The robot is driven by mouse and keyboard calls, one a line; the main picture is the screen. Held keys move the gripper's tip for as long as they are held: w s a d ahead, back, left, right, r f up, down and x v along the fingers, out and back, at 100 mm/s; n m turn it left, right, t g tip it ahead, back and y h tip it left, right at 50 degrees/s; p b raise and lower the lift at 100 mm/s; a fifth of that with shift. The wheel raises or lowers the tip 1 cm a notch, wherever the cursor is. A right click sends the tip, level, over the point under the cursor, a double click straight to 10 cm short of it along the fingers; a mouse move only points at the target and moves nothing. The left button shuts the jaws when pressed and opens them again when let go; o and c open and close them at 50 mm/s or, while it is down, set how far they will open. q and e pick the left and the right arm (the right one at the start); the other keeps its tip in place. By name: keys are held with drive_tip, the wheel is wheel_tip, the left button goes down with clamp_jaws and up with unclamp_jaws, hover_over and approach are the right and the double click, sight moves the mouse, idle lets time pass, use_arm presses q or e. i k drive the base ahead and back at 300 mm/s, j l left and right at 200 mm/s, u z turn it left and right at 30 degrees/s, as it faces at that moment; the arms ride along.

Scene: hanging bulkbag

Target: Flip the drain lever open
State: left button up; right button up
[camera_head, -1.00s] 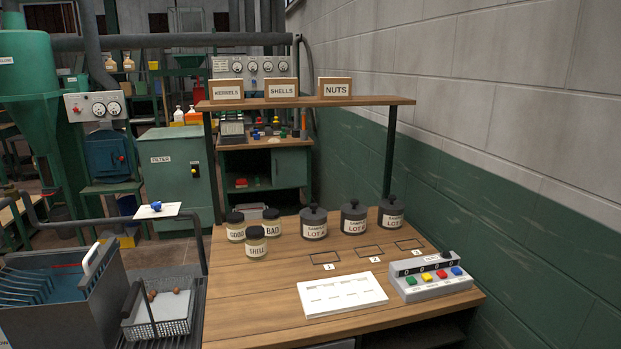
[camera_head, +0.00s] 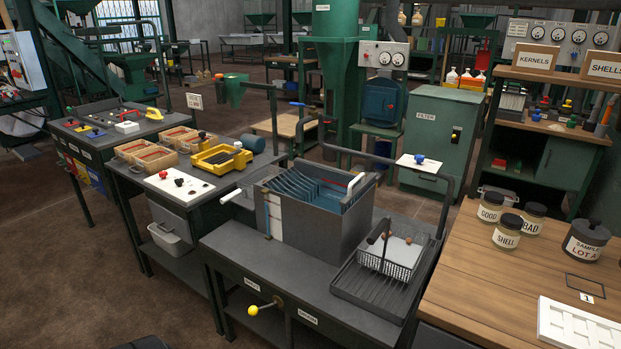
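A lever with a yellow ball knob (camera_head: 254,310) sticks out from the front edge of the dark wash bench (camera_head: 225,240). It joins a brass-coloured fitting (camera_head: 277,301) and points left. Small white labels are on the bench front on either side of it, too small to read surely. Above it on the bench stands a grey open tank (camera_head: 312,235) with blue slats inside. Neither of my grippers shows in the head view.
A wire basket (camera_head: 392,262) with brown nuts sits on a ribbed drainboard right of the tank. A wooden table with jars (camera_head: 507,231) is at the right. A side bench with a yellow tray (camera_head: 221,158) is at the left. Brown floor before the benches looks clear.

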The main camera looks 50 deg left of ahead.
sight(254, 310)
drive_tip(key=u, duration=1.9)
